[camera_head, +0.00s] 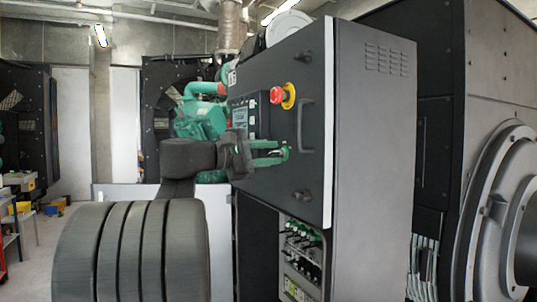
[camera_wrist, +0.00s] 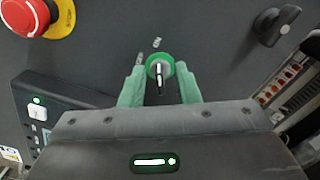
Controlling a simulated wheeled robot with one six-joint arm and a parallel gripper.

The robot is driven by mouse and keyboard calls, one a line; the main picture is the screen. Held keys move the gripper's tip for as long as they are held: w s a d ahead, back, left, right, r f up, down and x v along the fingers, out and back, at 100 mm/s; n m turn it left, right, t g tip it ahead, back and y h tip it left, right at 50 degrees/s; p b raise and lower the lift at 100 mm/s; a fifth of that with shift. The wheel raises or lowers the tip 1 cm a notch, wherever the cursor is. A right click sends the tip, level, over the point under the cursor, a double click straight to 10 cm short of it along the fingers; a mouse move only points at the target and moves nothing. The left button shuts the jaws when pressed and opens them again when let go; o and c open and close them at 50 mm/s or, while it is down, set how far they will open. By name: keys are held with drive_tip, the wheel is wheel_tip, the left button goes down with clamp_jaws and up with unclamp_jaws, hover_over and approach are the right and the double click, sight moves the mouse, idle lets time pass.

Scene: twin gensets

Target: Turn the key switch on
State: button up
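The key switch (camera_wrist: 159,66) has a green ring and a dark key standing nearly upright in the wrist view. In the head view the key switch (camera_head: 285,152) is on the dark front door of the control cabinet, partly hidden by my fingers. My gripper (camera_wrist: 160,72) has two green fingers, one on each side of the switch, with a gap between each finger and the key. It also shows in the head view (camera_head: 279,153), reaching to the door from the left. It is open and holds nothing. Whether the fingertips touch the panel cannot be told.
A red emergency stop on a yellow base (camera_wrist: 45,12) is at upper left in the wrist view. A black knob (camera_wrist: 274,24) is at upper right. A control panel (camera_wrist: 45,120) is at left. The door has a long handle (camera_head: 306,127) beside the switch.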

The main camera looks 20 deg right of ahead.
drive_tip(key=s+a+b, duration=0.1)
drive_tip(key=s+a, duration=0.1)
drive_tip(key=a, duration=1.1)
drive_tip(key=shift+a+b, duration=0.3)
drive_tip(key=d, duration=0.4)
drive_tip(key=w+d+p, duration=0.1)
drive_tip(key=d, duration=0.4)
drive_tip(key=w+d, duration=0.1)
drive_tip(key=d, duration=0.3)
drive_tip(key=shift+d+p, duration=0.35)
drive_tip(key=shift+d, duration=0.05)
drive_tip(key=shift+a, duration=0.2)
